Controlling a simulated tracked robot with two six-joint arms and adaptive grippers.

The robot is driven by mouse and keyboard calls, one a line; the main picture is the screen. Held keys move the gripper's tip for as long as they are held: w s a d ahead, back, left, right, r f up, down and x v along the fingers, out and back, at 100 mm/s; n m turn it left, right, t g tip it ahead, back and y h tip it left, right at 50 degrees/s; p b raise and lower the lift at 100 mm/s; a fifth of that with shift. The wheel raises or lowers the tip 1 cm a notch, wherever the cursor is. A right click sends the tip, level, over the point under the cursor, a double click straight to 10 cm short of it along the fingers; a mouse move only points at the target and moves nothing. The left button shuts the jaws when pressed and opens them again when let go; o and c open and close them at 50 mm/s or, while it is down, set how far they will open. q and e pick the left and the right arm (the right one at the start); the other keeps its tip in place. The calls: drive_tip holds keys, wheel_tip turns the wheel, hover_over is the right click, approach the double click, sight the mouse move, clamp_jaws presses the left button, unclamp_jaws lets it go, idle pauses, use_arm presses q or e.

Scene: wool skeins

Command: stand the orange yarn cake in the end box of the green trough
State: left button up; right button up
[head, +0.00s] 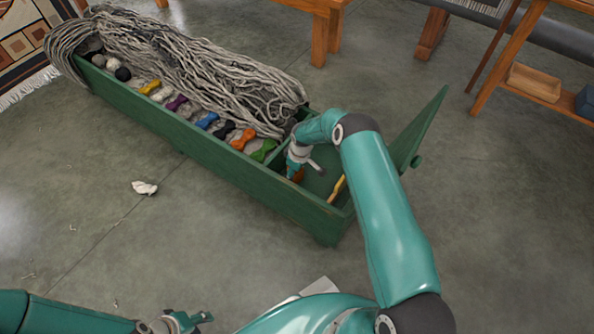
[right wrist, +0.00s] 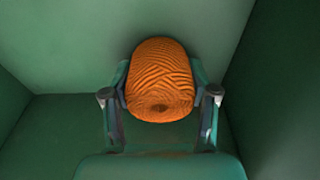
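The green trough (head: 215,175) runs diagonally across the head view, its end box (head: 318,182) at the near right end. My right gripper (head: 297,172) reaches down into that box. In the right wrist view the orange yarn cake (right wrist: 160,75) sits between the two fingers of the right gripper (right wrist: 160,95), which press against its sides. The cake's dark centre hole faces the camera. In the head view only a bit of orange shows beside the gripper. Whether the cake touches the floor cannot be told. My left gripper (head: 188,320) is open and empty at the bottom edge.
A green end panel with a knob (head: 420,130) stands swung out at the right. A yellow strip (head: 336,188) lies at the box's near side. Grey yarn (head: 180,65) and several coloured skeins fill the long compartment. A white scrap (head: 144,187) lies on open floor.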

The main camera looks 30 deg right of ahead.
drive_tip(key=o, duration=0.4)
drive_tip(key=shift+r, duration=0.1)
drive_tip(key=shift+r+p, duration=0.2)
drive_tip(key=shift+p, duration=0.1)
drive_tip(key=r+p, duration=0.1)
drive_tip(key=r, duration=0.2)
drive_tip(key=s+r+p, duration=0.1)
drive_tip(key=r, duration=0.3)
drive_tip(key=r+p, duration=0.1)
drive_tip(key=r, duration=0.3)
drive_tip(key=shift+s+d+r, duration=0.25)
drive_tip(key=shift+s+d, duration=0.05)
drive_tip(key=shift+d, duration=0.05)
drive_tip(key=shift+s+r, duration=0.1)
